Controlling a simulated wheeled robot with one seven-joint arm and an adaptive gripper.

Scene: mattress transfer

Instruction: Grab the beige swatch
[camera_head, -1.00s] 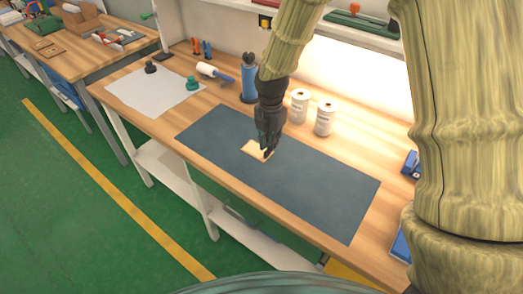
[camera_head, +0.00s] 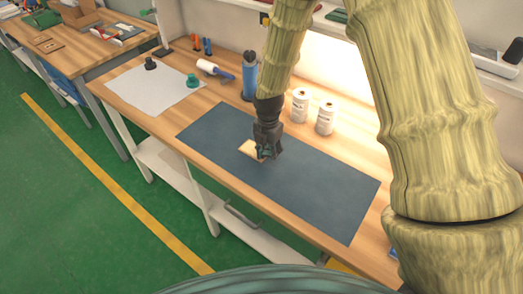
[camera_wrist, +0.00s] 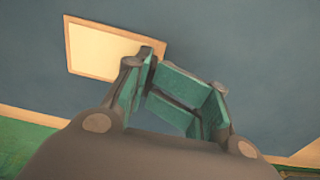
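The beige swatch (camera_head: 249,148) lies flat on the dark blue-grey mat (camera_head: 330,190). It is a pale square with a tan border. In the wrist view the swatch (camera_wrist: 98,50) is at the upper left, its right corner beside and partly behind a fingertip. My gripper (camera_head: 266,156) points down over the mat, at the swatch's right end. In the wrist view my gripper (camera_wrist: 178,85) has its green-padded fingers apart, with nothing seen between them. Whether a finger touches the swatch I cannot tell.
Two white rolls (camera_head: 299,105) and a blue bottle (camera_head: 250,75) stand behind the mat. A white sheet (camera_head: 150,92) with two small pots lies to the left, near a white roller (camera_head: 207,67). The mat right of my gripper is clear.

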